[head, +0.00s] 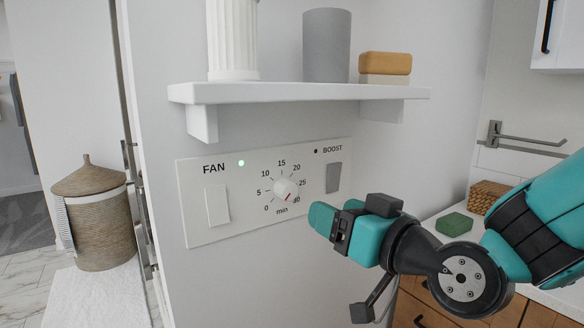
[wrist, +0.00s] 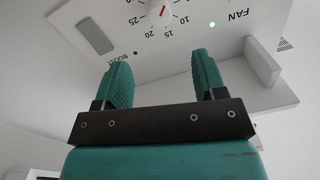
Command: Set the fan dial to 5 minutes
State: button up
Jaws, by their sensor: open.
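The white fan panel (head: 240,222) is on the wall below the shelf, with a round white dial (head: 286,189) marked 0 to 30 min. A short slanted red mark shows low on the dial's face in the head view; I cannot tell which number it points to. In the wrist view the panel appears upside down, with the dial (wrist: 155,8) cut by the top edge. My gripper (head: 325,218) is to the lower right of the dial, apart from it. Its two teal fingers (wrist: 160,68) are spread and empty.
A fan switch (head: 217,205) and a boost switch (head: 334,177) flank the dial. A green light (head: 241,163) is lit by FAN. The shelf (head: 300,92) above holds a grey cylinder (head: 327,45). A counter with a green block (head: 454,224) is at right.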

aim_at(291, 191)
jog(key=p+x, duration=0.6)
jog(key=p, duration=0.1)
jog(key=p+x, duration=0.3)
jog(key=shift+w+a+r, duration=0.25)
jog(key=shift+r, duration=0.05)
jog(key=shift+w+a+f+p, duration=0.3)
jog(key=shift+w+a+p, duration=0.25)
jog(key=shift+w+p, duration=0.35)
jog(key=shift+s, duration=0.1)
jog(key=c, duration=0.9)
